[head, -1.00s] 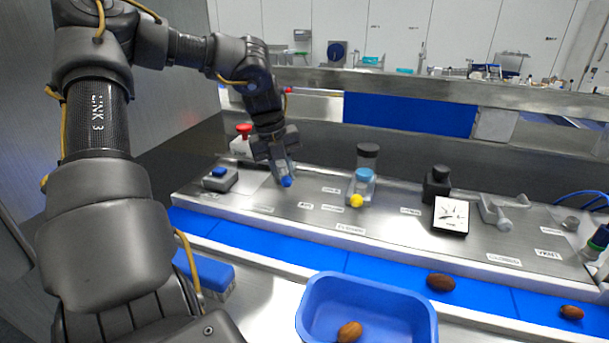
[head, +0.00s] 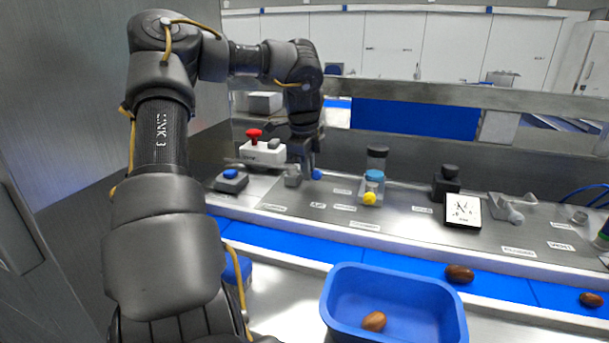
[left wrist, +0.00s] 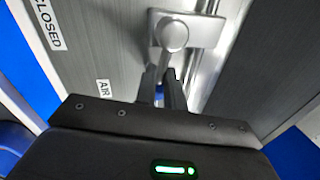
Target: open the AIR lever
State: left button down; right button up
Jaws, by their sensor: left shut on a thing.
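The AIR lever has a grey mount (head: 293,178) and a blue tip (head: 317,174), on the steel panel behind the AIR label (head: 318,205). My left gripper (head: 306,168) is down at the lever, shut on it, with the blue tip showing just right of the fingers. In the left wrist view the fingers (left wrist: 163,92) close together just below the lever's round grey pivot (left wrist: 173,34). The AIR label (left wrist: 104,88) is left of them there. The gripped part of the lever is mostly hidden. My right gripper is not in view.
A red button on a white box (head: 263,152) and a blue button box (head: 230,182) stand left of the lever. A yellow-tipped control (head: 370,198), a small display (head: 462,210) and a grey lever (head: 508,211) are to the right. A blue bin (head: 340,312) stands in front.

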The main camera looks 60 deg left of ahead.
pick_arm(q)
jog(key=shift+w+n+b, duration=0.3)
jog(key=shift+w+n, duration=0.2)
jog(key=shift+n, duration=0.4)
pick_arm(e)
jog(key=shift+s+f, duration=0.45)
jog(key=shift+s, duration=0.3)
pick_arm(q)
jog(key=shift+r, duration=0.1)
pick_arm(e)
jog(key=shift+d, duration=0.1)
pick_arm(q)
jog(key=c, duration=1.7)
grip_release()
jog(key=o, duration=0.4)
jog(key=shift+w+d+r, duration=0.1)
jog(key=shift+w+d, duration=0.25)
jog(key=shift+o, duration=0.2)
jog(key=shift+s+a, duration=0.25)
jog(key=shift+s+a+r, duration=0.1)
jog(key=shift+a+r, duration=0.05)
notch_tip(320, 180, up, 10)
jog(key=s+d+b, duration=0.1)
jog(key=d, duration=0.1)
jog(key=shift+r, duration=0.15)
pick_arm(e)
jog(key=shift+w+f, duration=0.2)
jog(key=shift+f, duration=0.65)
